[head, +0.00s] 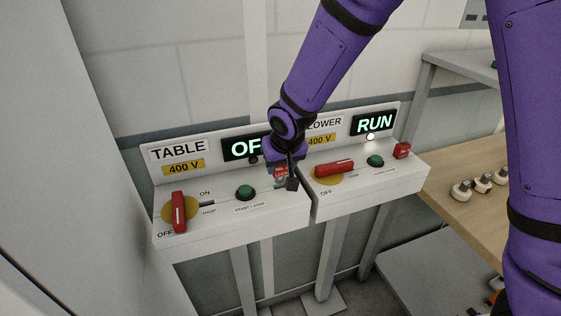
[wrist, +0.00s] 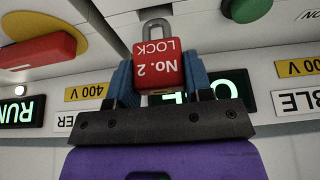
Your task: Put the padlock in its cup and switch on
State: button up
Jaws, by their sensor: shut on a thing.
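The red padlock (wrist: 160,65), marked "No. 2 LOCK", is between the blue fingers of my gripper (wrist: 159,78), with its metal shackle pointing away from the palm. In the head view the padlock (head: 281,172) is partly hidden by my gripper (head: 288,178), which is above the inner end of the TABLE box (head: 230,224). The TABLE switch's red handle (head: 179,212) is upright, its lower end near OFF. A hasp bar (head: 208,203) extends beside it. The green start/stop button (head: 244,192) is right of it. The TABLE display (head: 236,149) shows "OF", the rest hidden. I cannot make out a cup.
The BLOWER box (head: 365,187) adjoins on the right; its red handle (head: 334,168) lies sideways and its display (head: 374,123) reads RUN. A wooden bench (head: 455,220) holds several pale round pieces (head: 461,190).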

aim_at(281, 175)
jog(key=shift+f, duration=1.9)
jog(key=o, duration=1)
jog(key=shift+o, duration=0.2)
jog(key=v, duration=1)
jog(key=shift+s+r, duration=0.2)
jog(key=shift+r, duration=0.1)
jog(key=c, duration=0.4)
